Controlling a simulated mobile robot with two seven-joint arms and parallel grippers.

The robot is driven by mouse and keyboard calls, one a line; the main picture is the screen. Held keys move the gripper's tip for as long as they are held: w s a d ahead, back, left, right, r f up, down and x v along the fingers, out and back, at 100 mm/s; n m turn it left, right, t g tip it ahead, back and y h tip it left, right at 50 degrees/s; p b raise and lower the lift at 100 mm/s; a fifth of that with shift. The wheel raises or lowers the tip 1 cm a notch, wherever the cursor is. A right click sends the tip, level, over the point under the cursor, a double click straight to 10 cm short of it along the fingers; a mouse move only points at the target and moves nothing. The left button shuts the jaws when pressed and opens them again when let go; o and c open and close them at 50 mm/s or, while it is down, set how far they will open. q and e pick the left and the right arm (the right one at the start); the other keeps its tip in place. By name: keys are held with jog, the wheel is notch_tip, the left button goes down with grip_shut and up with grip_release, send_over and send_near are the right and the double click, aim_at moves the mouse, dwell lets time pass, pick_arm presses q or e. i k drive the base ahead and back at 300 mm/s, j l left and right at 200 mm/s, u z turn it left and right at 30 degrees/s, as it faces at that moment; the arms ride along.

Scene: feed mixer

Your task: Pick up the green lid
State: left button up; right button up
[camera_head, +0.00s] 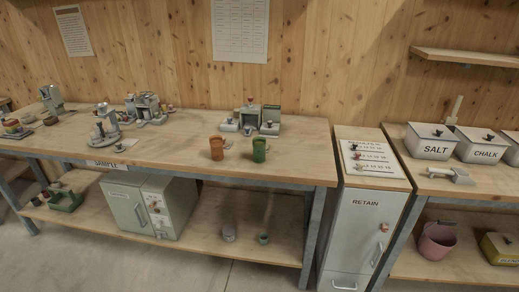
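A green cup-shaped container (259,150) stands on the long wooden bench near its right end. An orange container (216,148) of similar shape stands just left of it. A separate green lid is not clear to me; the tops of these containers are too small to tell whether one is fitted. Neither of my grippers is in view.
A grey twin device (249,118) stands behind the containers. The bench (180,150) is bare to their left. A RETAIN cabinet (362,225) stands right of the bench. SALT (435,150) and CHALK (486,154) bins sit on the right bench, with a pink bucket (436,243) below.

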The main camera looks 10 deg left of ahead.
aim_at(258, 143)
jog(key=i+l+u, duration=0.1)
jog(key=i+l, duration=0.15)
jog(key=i, duration=0.3)
jog(key=i+l, duration=0.3)
jog(key=i, duration=0.25)
jog(key=i+l+u, duration=0.15)
jog(key=i+l, duration=0.2)
jog(key=i, duration=0.15)
jog(key=i+l+z, duration=0.15)
jog(key=i+u, duration=0.15)
